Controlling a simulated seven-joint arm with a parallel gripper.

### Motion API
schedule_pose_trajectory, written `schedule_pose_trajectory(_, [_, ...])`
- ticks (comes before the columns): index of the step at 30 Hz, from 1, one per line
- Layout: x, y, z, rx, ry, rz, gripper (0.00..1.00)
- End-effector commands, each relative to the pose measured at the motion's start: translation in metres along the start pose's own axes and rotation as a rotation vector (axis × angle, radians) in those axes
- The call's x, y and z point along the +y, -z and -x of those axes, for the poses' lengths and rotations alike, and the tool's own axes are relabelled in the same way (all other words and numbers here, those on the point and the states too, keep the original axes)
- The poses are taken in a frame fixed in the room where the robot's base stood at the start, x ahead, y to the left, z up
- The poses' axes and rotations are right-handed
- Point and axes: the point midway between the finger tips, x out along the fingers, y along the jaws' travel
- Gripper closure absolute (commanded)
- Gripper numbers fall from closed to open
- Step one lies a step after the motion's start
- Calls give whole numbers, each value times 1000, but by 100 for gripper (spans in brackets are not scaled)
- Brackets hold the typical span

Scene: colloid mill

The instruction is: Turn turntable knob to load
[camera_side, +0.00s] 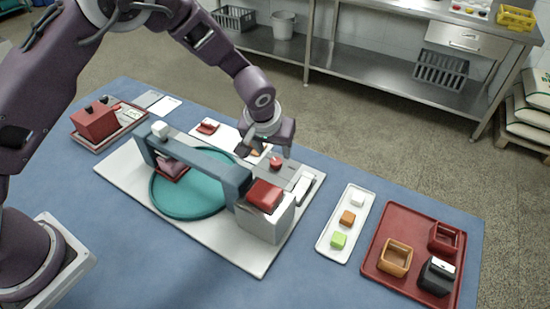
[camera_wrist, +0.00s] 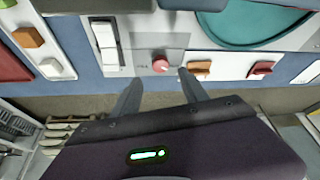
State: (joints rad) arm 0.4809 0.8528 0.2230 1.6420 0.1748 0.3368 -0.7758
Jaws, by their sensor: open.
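The turntable is a teal disc (camera_side: 185,205) on a white base board, spanned by a grey-blue beam (camera_side: 205,165). A small red knob (camera_side: 276,162) sits on a grey panel at the base's far right side. It also shows in the wrist view (camera_wrist: 160,64), on a light plate whose marks are too small to read. My gripper (camera_side: 267,149) is open and empty above the panel, close to the knob. In the wrist view my fingertips (camera_wrist: 159,75) are on either side of the knob, slightly nearer the camera. Contact cannot be told.
A white rocker switch (camera_wrist: 106,40) is beside the knob. A white housing with a red top (camera_side: 265,195) stands at the beam's right end. A white tray (camera_side: 347,222) with small blocks and a red tray (camera_side: 390,272) with containers lie right. Blue table shows between them.

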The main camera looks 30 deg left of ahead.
Motion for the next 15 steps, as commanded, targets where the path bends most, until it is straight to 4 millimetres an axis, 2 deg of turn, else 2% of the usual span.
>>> schedule_pose_trajectory(9, [-1, -1, -57, -3, 2, 2, 48])
schedule_pose_trajectory(15, [-1, -1, -67, -3, 1, 2, 48])
